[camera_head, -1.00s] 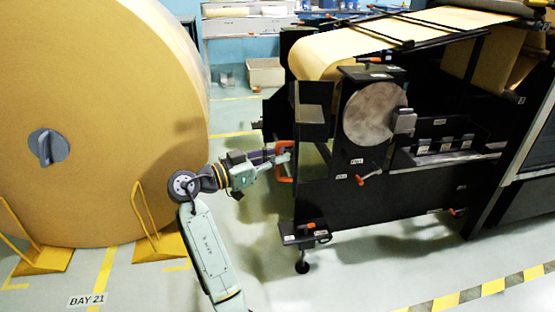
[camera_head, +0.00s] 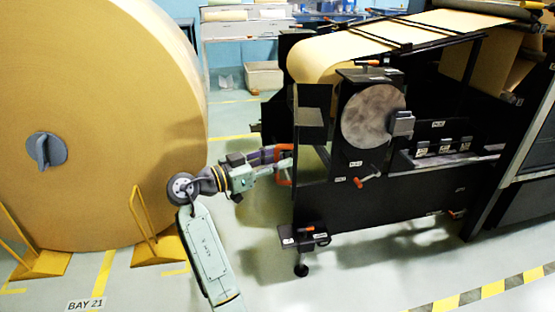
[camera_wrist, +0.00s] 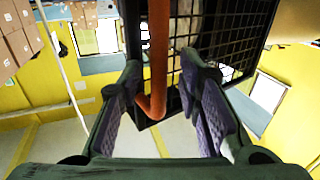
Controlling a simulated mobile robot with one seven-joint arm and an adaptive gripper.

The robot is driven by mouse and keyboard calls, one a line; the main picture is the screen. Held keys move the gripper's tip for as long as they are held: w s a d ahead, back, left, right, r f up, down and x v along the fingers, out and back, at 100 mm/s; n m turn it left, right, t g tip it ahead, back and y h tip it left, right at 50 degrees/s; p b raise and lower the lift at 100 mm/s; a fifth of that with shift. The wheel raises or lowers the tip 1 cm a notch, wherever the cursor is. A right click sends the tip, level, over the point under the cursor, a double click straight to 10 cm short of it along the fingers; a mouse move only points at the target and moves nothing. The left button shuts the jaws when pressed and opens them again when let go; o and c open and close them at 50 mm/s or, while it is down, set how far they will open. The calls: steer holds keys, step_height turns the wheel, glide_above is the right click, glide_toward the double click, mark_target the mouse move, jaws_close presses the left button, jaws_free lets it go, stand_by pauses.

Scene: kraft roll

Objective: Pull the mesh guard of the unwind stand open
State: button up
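The mesh guard (camera_wrist: 232,35) is a black-framed wire grid in the wrist view, at the upper right behind my fingers. Its orange bar handle (camera_wrist: 158,55) runs down between my two fingers and bends at its lower end. My gripper (camera_wrist: 164,78) is open, with a finger on each side of the handle and gaps showing. In the head view my gripper (camera_head: 280,160) reaches the orange handle (camera_head: 284,148) at the left side of the black unwind stand (camera_head: 345,200). The fingertips and much of the guard are hard to make out there.
A huge kraft roll (camera_head: 100,90) stands at the left, with yellow chocks (camera_head: 155,247) at its foot. A small stand foot (camera_head: 302,238) juts out below my gripper. Open floor (camera_head: 250,285) lies in front.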

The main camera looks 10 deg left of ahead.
steer(key=shift+s+a, duration=0.1)
steer(key=v, duration=1.1)
steer(key=shift+s+a, duration=0.25)
steer(key=shift+a, duration=0.05)
